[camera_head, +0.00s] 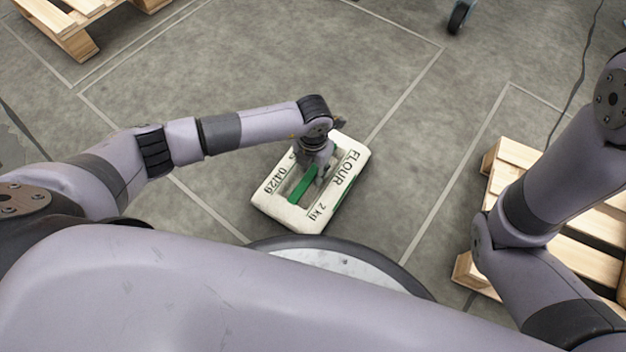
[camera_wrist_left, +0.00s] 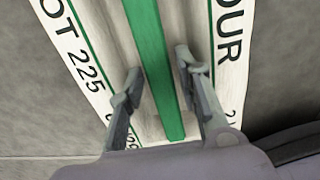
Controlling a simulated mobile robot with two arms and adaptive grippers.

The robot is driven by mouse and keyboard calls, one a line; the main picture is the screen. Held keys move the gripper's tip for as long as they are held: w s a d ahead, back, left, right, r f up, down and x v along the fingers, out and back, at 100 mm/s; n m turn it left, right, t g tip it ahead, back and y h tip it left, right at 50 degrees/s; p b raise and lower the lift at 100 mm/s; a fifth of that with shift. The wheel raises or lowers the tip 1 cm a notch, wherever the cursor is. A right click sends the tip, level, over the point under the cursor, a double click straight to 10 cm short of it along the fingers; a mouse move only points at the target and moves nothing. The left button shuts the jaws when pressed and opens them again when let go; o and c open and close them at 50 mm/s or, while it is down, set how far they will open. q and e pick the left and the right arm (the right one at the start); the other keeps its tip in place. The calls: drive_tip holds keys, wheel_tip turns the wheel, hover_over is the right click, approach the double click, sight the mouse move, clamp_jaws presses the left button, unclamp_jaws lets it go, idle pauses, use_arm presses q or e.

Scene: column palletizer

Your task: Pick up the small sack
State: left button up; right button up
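A small white flour sack (camera_head: 296,217) with a green stripe and black print, "FLOUR" and "2 kg", is in the head view in front of my base. My left gripper (camera_head: 320,180) is over the middle of it, pointing down. In the left wrist view the sack (camera_wrist_left: 202,45) fills the middle, and the two fingers of my left gripper (camera_wrist_left: 158,85) stand apart on either side of the green stripe. No part of the sack is clearly pinched between them. Whether the fingertips touch the sack I cannot tell. My right gripper is out of view.
A wooden pallet (camera_head: 514,152) lies on the right, partly behind my right arm. Another pallet (camera_head: 62,22) is at the top left. A caster wheel (camera_head: 458,17) shows at the top. The grey floor (camera_head: 300,60) beyond the sack is clear.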

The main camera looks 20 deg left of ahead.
use_arm(q)
drive_tip(key=shift+f+b, duration=0.3)
drive_tip(key=shift+f, duration=0.65)
drive_tip(key=shift+r, duration=0.1)
drive_tip(key=shift+c, duration=0.4)
clamp_jaws()
drive_tip(key=shift+w+r, duration=0.15)
